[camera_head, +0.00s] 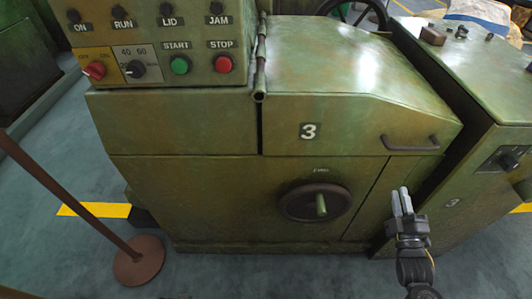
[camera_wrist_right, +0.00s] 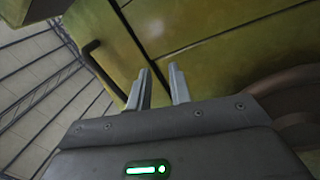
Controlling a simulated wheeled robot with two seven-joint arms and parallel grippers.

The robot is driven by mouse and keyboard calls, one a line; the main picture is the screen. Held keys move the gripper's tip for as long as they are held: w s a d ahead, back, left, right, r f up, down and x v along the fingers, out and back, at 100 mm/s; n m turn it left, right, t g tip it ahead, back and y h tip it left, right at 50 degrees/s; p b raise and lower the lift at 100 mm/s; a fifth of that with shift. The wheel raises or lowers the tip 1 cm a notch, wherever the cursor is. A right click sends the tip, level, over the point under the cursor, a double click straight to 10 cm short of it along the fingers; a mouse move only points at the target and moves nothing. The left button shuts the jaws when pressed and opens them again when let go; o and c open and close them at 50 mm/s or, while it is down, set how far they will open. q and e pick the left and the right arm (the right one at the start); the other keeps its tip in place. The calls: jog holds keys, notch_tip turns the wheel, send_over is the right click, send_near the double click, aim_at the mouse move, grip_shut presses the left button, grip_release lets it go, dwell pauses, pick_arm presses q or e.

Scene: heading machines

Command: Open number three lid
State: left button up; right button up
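The number three lid (camera_head: 340,60) is a worn green metal cover on the machine's upper right, with a white "3" label on its front. It is down and closed. Its dark bar handle (camera_head: 411,146) sits at the front right corner; it also shows in the right wrist view (camera_wrist_right: 103,72), left of the fingers. My right gripper (camera_head: 402,191) is below the handle, in front of the machine and apart from it. In the right wrist view its two fingers (camera_wrist_right: 162,82) stand apart with nothing between them. My left gripper is not in view.
A control panel (camera_head: 160,50) with buttons and knobs is at the upper left. A round handwheel (camera_head: 316,203) sticks out below the lid. A neighbouring green machine (camera_head: 462,85) stands close on the right. A brown post with a round base (camera_head: 139,261) stands at the left.

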aim_at(415, 146)
notch_tip(415, 146, up, 9)
jog(key=s+n+t+y+b, duration=0.1)
jog(key=s+n+t+b, duration=0.2)
jog(key=n+t, duration=0.1)
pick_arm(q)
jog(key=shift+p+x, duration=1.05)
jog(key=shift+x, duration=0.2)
pick_arm(e)
jog(key=shift+w+f+x, duration=0.1)
jog(key=shift+f+x, duration=0.05)
jog(key=shift+x, duration=1.65)
jog(key=shift+w+f+x, duration=0.1)
jog(key=shift+x, duration=1.7)
jog(key=shift+w+f+x, duration=0.1)
jog(key=shift+f+x, duration=0.05)
jog(key=shift+x, duration=1.65)
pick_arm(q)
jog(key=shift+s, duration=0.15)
pick_arm(e)
jog(key=shift+c, duration=0.4)
grip_shut()
